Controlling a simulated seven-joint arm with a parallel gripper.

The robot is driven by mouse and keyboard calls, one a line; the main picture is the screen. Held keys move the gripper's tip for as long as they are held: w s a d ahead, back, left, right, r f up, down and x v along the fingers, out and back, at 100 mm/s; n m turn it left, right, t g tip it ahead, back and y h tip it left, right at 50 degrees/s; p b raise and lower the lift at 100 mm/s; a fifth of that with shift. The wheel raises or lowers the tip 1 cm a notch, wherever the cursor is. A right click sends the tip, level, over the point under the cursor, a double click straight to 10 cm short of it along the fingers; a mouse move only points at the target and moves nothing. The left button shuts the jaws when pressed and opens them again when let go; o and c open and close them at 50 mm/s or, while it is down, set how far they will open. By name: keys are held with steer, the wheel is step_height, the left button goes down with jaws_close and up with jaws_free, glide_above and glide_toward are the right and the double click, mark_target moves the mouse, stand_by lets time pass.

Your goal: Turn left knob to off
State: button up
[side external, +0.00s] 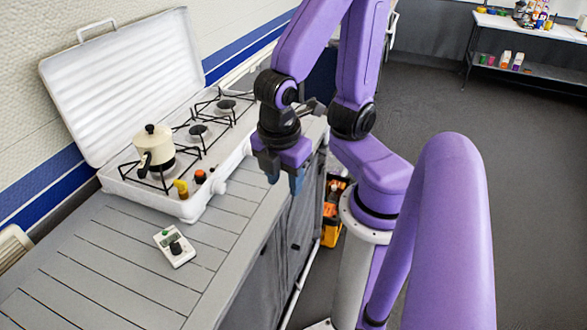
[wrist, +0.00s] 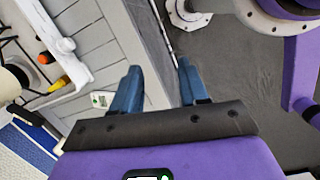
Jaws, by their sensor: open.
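The white camping stove (side external: 188,209) stands open on the grey slatted counter. In the wrist view the yellow knob (wrist: 58,83) and orange-red knob (wrist: 45,57) show at the left. My gripper (side external: 284,180) is open and empty, fingers pointing down near the counter's front edge, to the right of the knobs and apart from them. Its two blue fingers (wrist: 158,66) stand apart in the wrist view. The knobs' exact settings are too small to read.
A cream pot (side external: 153,147) with a dark handle sits on the left burner. The raised lid (side external: 120,85) stands behind. The counter's near left is clear.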

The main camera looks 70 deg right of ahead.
steer(key=shift+s+d+r+m+y, duration=0.2)
steer(key=shift+s+r+m+y, duration=0.75)
steer(key=shift+m, duration=0.35)
steer(key=shift+r, duration=0.15)
steer(key=shift+r+y, duration=0.1)
steer(key=shift+y, duration=0.15)
